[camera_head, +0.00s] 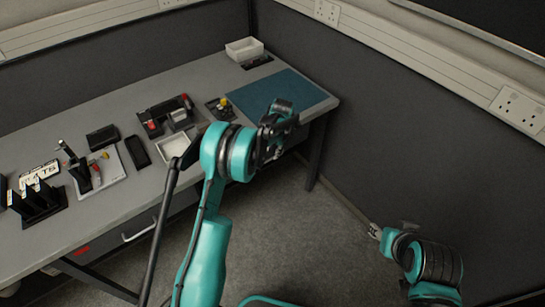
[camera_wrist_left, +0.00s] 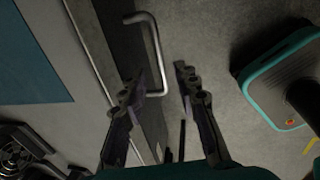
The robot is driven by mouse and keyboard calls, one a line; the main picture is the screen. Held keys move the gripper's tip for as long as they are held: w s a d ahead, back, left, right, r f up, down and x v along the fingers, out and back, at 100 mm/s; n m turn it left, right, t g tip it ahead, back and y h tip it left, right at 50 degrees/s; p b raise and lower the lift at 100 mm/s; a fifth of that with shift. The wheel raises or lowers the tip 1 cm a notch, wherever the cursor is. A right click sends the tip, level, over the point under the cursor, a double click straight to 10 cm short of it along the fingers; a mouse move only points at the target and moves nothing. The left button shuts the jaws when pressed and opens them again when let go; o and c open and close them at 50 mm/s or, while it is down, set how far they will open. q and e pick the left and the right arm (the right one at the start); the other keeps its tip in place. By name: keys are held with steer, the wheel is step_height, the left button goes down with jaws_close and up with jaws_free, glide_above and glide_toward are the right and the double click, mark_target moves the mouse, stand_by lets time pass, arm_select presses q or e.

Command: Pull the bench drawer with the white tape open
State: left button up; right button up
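In the left wrist view, a grey metal bar handle (camera_wrist_left: 154,43) stands out from a dark drawer front (camera_wrist_left: 112,22) under the bench edge. My left gripper (camera_wrist_left: 162,76) is open, and its fingertips appear either side of the handle's lower end. I cannot tell whether they touch it. No white tape shows in either view. In the head view, my left gripper (camera_head: 275,130) is over the bench's front edge near the blue mat, and my arm hides part of the front. My right gripper (camera_head: 375,231) is low at the right, too small to read.
Another drawer handle (camera_head: 140,229) is at the left, with red tape (camera_head: 82,250) near it. The grey bench top (camera_head: 110,100) carries the blue mat (camera_head: 300,91), a white bin (camera_head: 244,48), and several tools and trays. Open carpet (camera_head: 285,225) lies in front; a partition wall (camera_head: 420,150) stands right.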

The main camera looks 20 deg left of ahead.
mark_target(272, 158)
arm_select(q)
steer(key=f, duration=0.2)
steer(key=f+b, duration=0.1)
steer(key=f, duration=0.1)
steer(key=shift+w+a, duration=0.25)
steer(key=shift+a, duration=0.05)
jaws_close()
